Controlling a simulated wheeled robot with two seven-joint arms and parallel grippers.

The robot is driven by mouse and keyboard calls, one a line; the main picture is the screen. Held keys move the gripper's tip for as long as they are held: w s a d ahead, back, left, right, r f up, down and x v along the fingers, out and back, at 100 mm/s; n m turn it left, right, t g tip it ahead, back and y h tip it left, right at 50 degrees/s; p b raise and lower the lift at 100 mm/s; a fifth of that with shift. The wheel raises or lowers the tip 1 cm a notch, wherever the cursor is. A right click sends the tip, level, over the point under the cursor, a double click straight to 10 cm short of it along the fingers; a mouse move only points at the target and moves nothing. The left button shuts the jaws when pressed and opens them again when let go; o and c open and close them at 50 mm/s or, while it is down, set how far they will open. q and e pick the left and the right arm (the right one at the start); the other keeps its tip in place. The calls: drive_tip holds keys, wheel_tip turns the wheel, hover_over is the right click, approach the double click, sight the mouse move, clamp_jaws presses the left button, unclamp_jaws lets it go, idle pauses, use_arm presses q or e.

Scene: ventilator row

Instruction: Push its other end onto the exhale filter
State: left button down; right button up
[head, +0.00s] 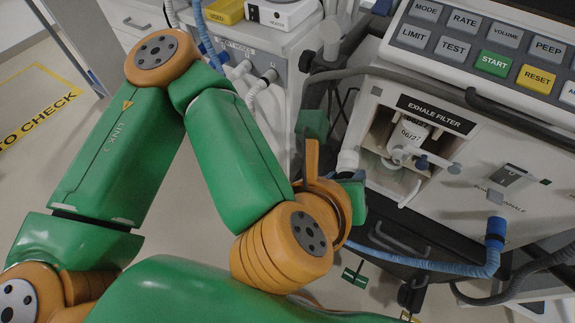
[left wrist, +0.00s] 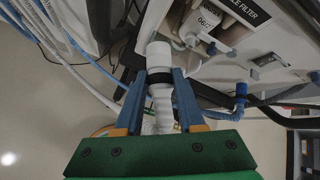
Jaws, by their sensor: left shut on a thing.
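The exhale filter (head: 411,136) is a white cylinder with printed text, upright in an open recess below the EXHALE FILTER label. It also shows in the left wrist view (left wrist: 203,24). My left gripper (left wrist: 159,80) is shut on a white hose end (left wrist: 158,54), a smooth cuff with a black band between the blue fingers. White ribbed hose shows below the band. In the head view the hose end (head: 348,160) points up, left of the recess and apart from the filter. My wrist hides most of the fingers there. My right gripper is not in view.
The ventilator's button panel (head: 490,50) overhangs the recess. A blue hose (head: 440,263) runs from a port (head: 495,230) at the right towards behind my gripper. A grey hose (head: 400,75) crosses above. A grey cabinet (head: 285,45) with tubing stands left of the ventilator.

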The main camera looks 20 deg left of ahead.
use_arm(q)
drive_tip(key=d+f+m+g+h+b, duration=0.15)
drive_tip(key=d+f+h+b, duration=0.25)
drive_tip(key=f+b, duration=0.4)
drive_tip(key=w+d+h+b, duration=0.2)
drive_tip(key=w+d+b, duration=0.1)
drive_tip(key=w+b, duration=0.2)
drive_tip(key=shift+w+d+f+m+b, duration=0.25)
drive_tip(key=shift+w+d+m+b, duration=0.15)
drive_tip(key=shift+w, duration=0.5)
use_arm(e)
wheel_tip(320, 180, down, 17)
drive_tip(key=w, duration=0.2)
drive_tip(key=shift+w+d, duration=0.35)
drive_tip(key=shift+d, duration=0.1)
use_arm(q)
drive_tip(key=shift+g, duration=0.25)
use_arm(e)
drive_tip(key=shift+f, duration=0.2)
use_arm(q)
drive_tip(key=shift+w, duration=0.2)
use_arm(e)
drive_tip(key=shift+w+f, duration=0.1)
use_arm(q)
drive_tip(key=shift+r, duration=0.1)
